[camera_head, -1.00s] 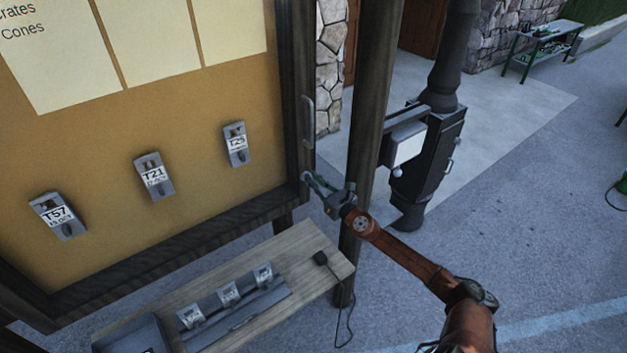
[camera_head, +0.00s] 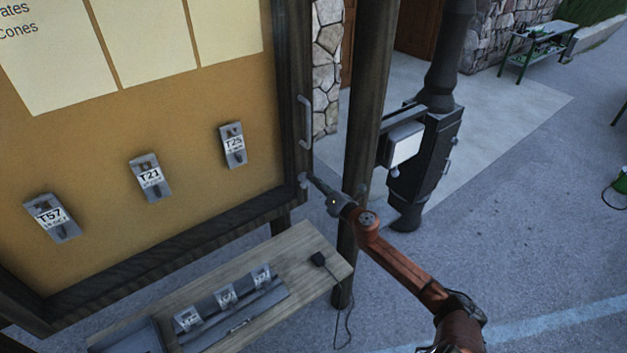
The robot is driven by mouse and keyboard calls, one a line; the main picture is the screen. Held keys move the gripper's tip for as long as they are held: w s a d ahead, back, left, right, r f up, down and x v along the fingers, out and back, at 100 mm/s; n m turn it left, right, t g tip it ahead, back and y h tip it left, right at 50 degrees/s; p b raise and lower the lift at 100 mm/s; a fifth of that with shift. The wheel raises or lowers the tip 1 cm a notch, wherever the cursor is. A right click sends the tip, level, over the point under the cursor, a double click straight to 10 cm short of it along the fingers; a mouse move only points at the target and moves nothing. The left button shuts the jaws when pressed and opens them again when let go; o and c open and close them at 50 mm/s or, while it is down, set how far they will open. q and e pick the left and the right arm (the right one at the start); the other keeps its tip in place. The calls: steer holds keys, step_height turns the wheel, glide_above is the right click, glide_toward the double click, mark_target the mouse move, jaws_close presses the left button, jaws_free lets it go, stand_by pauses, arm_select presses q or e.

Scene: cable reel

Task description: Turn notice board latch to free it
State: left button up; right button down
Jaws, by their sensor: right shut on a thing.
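The notice board (camera_head: 100,150) fills the left of the view, with a dark wooden frame and a grey vertical handle (camera_head: 304,122) on its right side. A small grey latch (camera_head: 304,180) sits on the frame below the handle. My right gripper (camera_head: 312,183) is at the latch and shut on it; the fingers are seen side-on and hide part of it. The board looks closed against its frame. My left gripper is not in view.
Tagged holders hang on the board, one marked T25 (camera_head: 233,146). Below is a wooden shelf (camera_head: 300,258) with a grey tray of tags. A dark post (camera_head: 362,120) stands close behind my right gripper. A black stove (camera_head: 430,160) is beyond it.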

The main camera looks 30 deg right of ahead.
steer(key=m, duration=0.3)
steer(key=f+m, duration=0.1)
steer(key=m, duration=0.1)
steer(key=shift+d+p, duration=0.3)
steer(key=shift+p, duration=0.1)
steer(key=shift+f+m+p, duration=0.25)
steer(key=shift+m+p, duration=0.05)
steer(key=shift+m, duration=1.5)
steer(key=shift+f, duration=0.1)
steer(key=c, duration=2)
jaws_free()
steer(key=shift+o, duration=0.2)
steer(key=s+d, duration=0.1)
steer(key=s, duration=1.1)
